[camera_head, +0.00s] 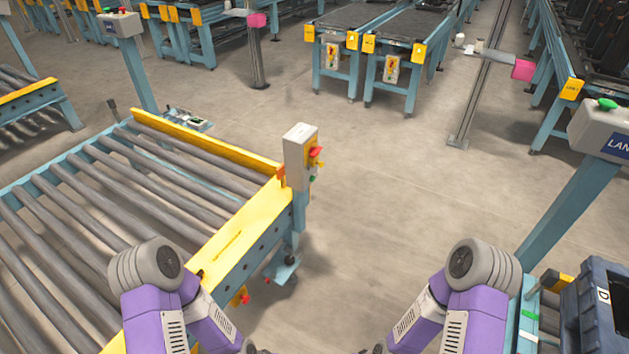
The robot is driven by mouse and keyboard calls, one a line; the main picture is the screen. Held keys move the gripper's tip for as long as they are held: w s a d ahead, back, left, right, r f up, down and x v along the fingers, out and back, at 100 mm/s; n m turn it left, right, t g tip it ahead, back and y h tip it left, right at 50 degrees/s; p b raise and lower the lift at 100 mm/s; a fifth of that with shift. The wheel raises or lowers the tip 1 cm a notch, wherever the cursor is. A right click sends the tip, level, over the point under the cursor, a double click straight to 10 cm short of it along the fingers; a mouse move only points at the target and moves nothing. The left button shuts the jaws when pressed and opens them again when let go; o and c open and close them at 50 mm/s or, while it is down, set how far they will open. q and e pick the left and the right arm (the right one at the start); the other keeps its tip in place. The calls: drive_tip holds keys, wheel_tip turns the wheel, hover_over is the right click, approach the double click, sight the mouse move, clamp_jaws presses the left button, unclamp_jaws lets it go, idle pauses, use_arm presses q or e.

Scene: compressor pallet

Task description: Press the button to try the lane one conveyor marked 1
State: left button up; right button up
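A grey control box (600,130) stands on a blue post at the right edge. It has a green button (607,104) on top and a blue label starting "LAN"; the rest is cut off by the picture edge, so I cannot read a number. Another grey box (300,157) with red and green buttons on its side is at the roller conveyor's corner. My purple arms come in from the bottom, left and right of centre. Their grippers are below the picture edge, and neither arm visibly touches a button.
A roller conveyor (228,240) with yellow edges fills the left. A dark crate (600,310) marked D sits at the lower right. Another button box (119,23) stands at the upper left. The floor (400,200) between is clear; more conveyors (390,35) stand at the back.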

use_arm(q)
clamp_jaws()
idle(1.5)
